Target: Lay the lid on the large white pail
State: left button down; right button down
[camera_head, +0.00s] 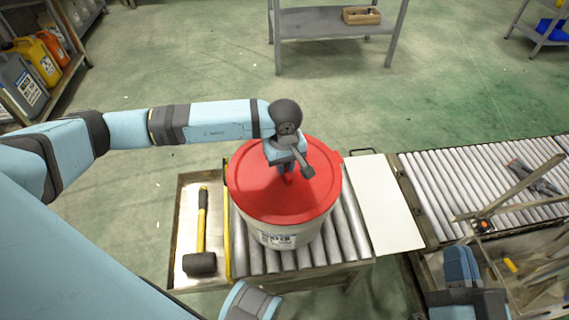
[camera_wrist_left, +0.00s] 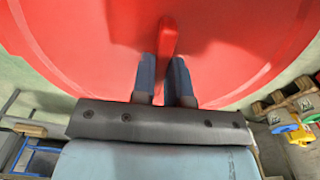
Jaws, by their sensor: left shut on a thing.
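The large white pail (camera_head: 310,233) stands upright on the roller conveyor in the head view, with a printed label on its front. The round red lid (camera_head: 262,197) covers its mouth and looks roughly level and centred. I cannot tell whether the lid rests on the rim all round or is slightly above it. My left gripper (camera_head: 287,172) is above the lid, shut on its raised red handle (camera_wrist_left: 168,38), with a finger on each side. The pail's rim is hidden under the lid. My right gripper (camera_head: 461,262) is at the lower right, its fingertips unclear.
A tray (camera_head: 184,220) left of the pail holds a black-headed mallet (camera_head: 201,230) with a yellow handle. A pale flat panel (camera_head: 384,205) lies right of the pail, with more rollers (camera_head: 460,185) beyond. A cluttered bin (camera_head: 530,270) is at the lower right.

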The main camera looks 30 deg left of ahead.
pick_arm(q)
jog(key=shift+f+b, duration=0.2)
jog(key=shift+b, duration=0.1)
dwell(0.4)
jog(key=shift+f, duration=0.15)
dwell(0.6)
jog(key=shift+f, duration=0.1)
dwell(0.4)
jog(key=shift+f+b, duration=0.25)
jog(key=shift+b, duration=0.25)
jog(key=c, duration=0.6)
grip_release()
jog(key=shift+o, duration=0.2)
jog(key=shift+r, duration=0.1)
